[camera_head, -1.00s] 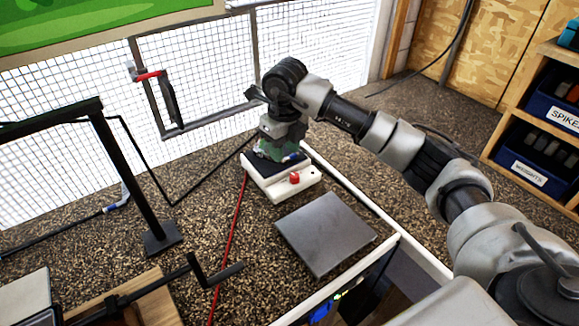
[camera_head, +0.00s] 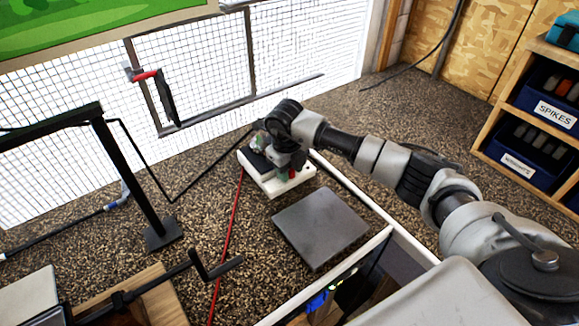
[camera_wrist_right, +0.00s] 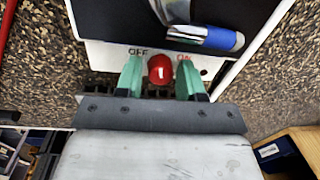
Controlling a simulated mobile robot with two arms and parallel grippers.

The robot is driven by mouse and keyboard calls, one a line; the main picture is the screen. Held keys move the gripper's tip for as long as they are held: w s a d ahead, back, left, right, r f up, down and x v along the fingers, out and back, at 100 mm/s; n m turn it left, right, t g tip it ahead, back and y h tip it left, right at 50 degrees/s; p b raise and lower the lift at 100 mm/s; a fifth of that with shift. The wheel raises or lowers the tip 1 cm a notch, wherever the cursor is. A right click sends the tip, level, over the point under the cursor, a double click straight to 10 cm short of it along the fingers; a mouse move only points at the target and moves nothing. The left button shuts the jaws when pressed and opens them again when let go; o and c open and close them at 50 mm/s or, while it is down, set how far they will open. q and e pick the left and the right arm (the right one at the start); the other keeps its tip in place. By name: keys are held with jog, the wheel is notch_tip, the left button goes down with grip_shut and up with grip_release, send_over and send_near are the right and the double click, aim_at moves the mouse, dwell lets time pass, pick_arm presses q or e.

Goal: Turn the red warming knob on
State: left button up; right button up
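The red knob (camera_wrist_right: 160,69) is on the front panel of a white warmer (camera_wrist_right: 106,58), between the printed words OFF and ON. My right gripper (camera_wrist_right: 160,78) is open, with one green finger on each side of the knob. Narrow gaps show between the fingers and the knob, so it does not look gripped. In the head view my right gripper (camera_head: 291,168) reaches down over the front of the warmer (camera_head: 270,187) and mostly covers the knob. My left gripper is not in view.
A blue-and-silver object (camera_wrist_right: 213,38) lies on the warmer's black top. A grey plate (camera_head: 320,228) lies in front of the warmer. A red cord (camera_head: 230,240) runs to its left, near a black stand (camera_head: 135,170). Blue bins (camera_head: 545,105) stand at right.

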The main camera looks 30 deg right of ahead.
jog(key=c, duration=0.6)
jog(key=shift+m+b, duration=0.35)
jog(key=shift+m, duration=0.35)
jog(key=shift+c, duration=0.2)
jog(key=shift+m, duration=0.7)
jog(key=o, duration=0.6)
jog(key=shift+o, duration=0.2)
